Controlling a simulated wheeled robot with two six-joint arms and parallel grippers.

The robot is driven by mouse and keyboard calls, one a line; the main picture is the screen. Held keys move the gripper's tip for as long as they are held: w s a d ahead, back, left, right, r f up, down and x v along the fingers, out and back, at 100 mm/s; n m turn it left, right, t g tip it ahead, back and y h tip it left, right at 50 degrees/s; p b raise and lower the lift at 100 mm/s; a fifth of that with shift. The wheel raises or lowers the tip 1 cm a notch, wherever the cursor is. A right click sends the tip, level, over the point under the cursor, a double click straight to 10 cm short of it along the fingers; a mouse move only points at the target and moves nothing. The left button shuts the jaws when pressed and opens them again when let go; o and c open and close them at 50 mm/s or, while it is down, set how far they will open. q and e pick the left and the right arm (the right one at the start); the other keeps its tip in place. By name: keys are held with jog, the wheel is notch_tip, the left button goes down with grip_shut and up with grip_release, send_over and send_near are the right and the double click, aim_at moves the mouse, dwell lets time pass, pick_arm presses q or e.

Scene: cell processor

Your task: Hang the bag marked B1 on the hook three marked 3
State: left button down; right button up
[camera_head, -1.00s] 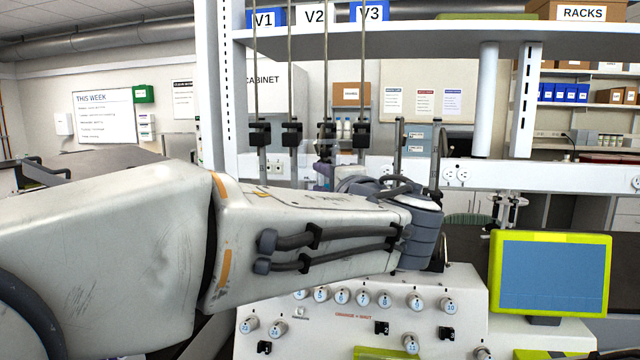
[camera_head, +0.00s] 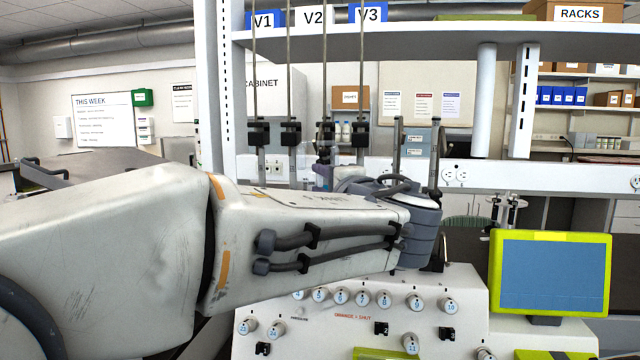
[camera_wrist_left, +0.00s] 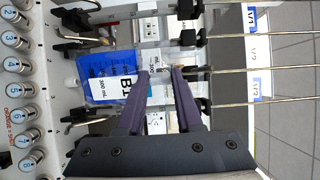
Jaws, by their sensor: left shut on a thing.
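A blue bag (camera_wrist_left: 100,75) with a white label reading B and a partly hidden character, plus 500 mL, shows in the left wrist view. My left gripper (camera_wrist_left: 160,72) is shut on the bag's clear upper part, and one finger covers part of the label. In the head view my left arm hides most of the bag; my gripper's purple-grey part (camera_head: 323,174) shows behind the wrist. Black hooks (camera_wrist_left: 75,20) and (camera_wrist_left: 85,115) show beside the bag in the wrist view; I cannot read a 3 on either. My right gripper is not in view.
A white panel with numbered knobs (camera_head: 384,299) is below my arm. A green-framed screen (camera_head: 550,275) stands at the right.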

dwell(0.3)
pick_arm(q)
grip_release()
jog(key=shift+f, duration=0.1)
jog(key=b+v, duration=0.3)
jog(key=v, duration=0.4)
dwell(0.8)
dwell(0.5)
